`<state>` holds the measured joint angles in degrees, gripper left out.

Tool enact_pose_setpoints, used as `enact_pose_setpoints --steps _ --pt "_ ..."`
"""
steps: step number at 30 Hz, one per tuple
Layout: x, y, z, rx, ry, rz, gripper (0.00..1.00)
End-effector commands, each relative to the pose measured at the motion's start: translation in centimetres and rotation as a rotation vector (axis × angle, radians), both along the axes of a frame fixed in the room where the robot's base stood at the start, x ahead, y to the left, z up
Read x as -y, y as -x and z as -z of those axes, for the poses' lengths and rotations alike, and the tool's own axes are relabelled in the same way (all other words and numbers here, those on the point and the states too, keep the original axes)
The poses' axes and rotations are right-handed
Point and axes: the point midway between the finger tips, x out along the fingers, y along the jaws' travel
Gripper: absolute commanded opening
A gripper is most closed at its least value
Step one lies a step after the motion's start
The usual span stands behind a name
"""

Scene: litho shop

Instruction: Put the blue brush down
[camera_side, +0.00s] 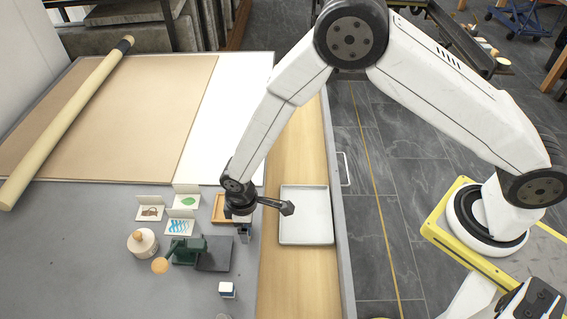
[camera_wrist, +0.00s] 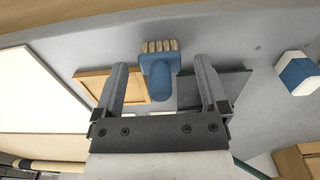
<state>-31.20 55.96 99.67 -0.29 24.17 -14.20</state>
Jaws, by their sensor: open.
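The blue brush (camera_wrist: 158,77) is between the two fingers of my gripper (camera_wrist: 161,66) in the wrist view, its pale bristles pointing to the top of the picture. The fingers stand apart, with a gap on each side of the brush. In the side view my gripper (camera_side: 243,228) points down over the grey table, between a wooden tray and a dark slab. The brush is mostly hidden there, and I cannot tell how it rests.
The small wooden tray (camera_side: 219,210) and the dark slab (camera_side: 214,258) lie close by. A green press (camera_side: 187,250), picture cards (camera_side: 180,226) and a round jar (camera_side: 142,243) stand to the left. A blue-and-white block (camera_side: 227,290) is in front. A white tray (camera_side: 306,226) lies right.

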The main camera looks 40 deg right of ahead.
Motion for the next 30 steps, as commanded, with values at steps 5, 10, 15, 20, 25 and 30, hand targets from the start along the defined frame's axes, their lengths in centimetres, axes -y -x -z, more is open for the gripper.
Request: enact_pose_setpoints --steps 5,10,15,20,25,30 --pt "0.0 0.0 -1.6 0.002 -0.001 0.0 0.93" --pt "0.0 0.0 -3.8 0.002 -0.001 0.0 0.93" --pt "0.0 0.0 -6.1 0.002 -0.001 0.0 0.93" --pt "0.0 0.0 -8.3 0.002 -0.001 0.0 0.93" --pt "0.0 0.0 -10.2 0.001 0.0 0.0 0.93" --pt "0.0 0.1 -11.2 0.0 0.001 0.0 0.93"
